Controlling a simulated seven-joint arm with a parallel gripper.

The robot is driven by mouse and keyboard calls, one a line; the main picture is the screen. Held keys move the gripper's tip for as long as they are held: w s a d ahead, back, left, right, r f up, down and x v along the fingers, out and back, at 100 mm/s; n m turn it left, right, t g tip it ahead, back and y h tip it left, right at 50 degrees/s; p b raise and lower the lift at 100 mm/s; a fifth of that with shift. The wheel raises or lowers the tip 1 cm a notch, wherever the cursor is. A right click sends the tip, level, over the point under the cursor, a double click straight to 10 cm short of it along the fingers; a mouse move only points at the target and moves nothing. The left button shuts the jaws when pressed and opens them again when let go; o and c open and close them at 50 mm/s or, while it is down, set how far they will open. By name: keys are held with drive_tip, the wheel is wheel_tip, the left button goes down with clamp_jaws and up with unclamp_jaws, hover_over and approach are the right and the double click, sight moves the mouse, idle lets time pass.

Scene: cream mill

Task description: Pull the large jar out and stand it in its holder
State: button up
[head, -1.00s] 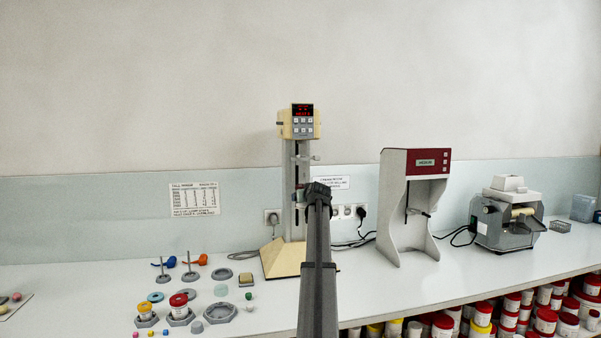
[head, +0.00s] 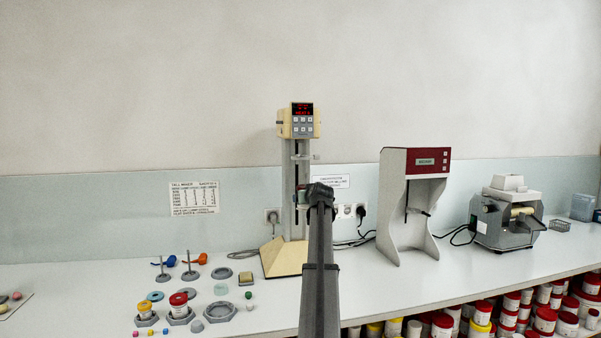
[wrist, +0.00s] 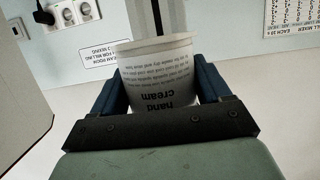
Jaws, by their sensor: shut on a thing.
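A white jar (wrist: 158,75) labelled "hand cream" fills the middle of the wrist view, its printing upside down. My gripper (wrist: 160,88) is shut on it, with one blue finger on each side. In the head view my arm covers most of the gripper and jar, in front of the cream-coloured stand mixer (head: 299,124). Whether the jar still touches the mixer cannot be told. A large empty grey eight-sided holder (head: 235,319) lies on the bench at the lower left. Beside it, smaller holders carry a red-lidded jar (head: 179,301) and a yellow-lidded jar (head: 145,309).
Stands with blue and orange tools (head: 197,260), discs and small coloured pieces crowd the left bench. A red-and-white machine (head: 414,206) stands right of the mixer, a grey mill (head: 506,217) farther right.

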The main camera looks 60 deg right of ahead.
drive_tip(key=w+a+f+n+t+y, duration=0.1)
drive_tip(key=w+a+f, duration=0.6)
drive_tip(key=w+f, duration=0.25)
drive_tip(key=w+a+f+n+t+y, duration=0.1)
drive_tip(key=a+f, duration=0.4)
drive_tip(key=w+a+f+n+y, duration=0.2)
drive_tip(key=a+f, duration=0.3)
drive_tip(key=a, duration=0.1)
drive_tip(key=w+a+f+n+t+y, duration=0.1)
drive_tip(key=a+f+y, duration=0.1)
drive_tip(key=a+f, duration=0.3)
drive_tip(key=shift+w+a+f+n+t, duration=0.3)
drive_tip(key=shift+a+f, duration=0.05)
drive_tip(key=shift+a, duration=0.35)
drive_tip(key=a+r+n+y, duration=0.2)
drive_tip(key=a+n+y, duration=0.4)
drive_tip(key=a+y, duration=0.2)
drive_tip(key=shift+s+a, duration=0.45)
drive_tip(key=shift+a, duration=0.4)
drive_tip(key=shift+f, duration=0.15)
drive_tip(key=shift+f, duration=2.05)
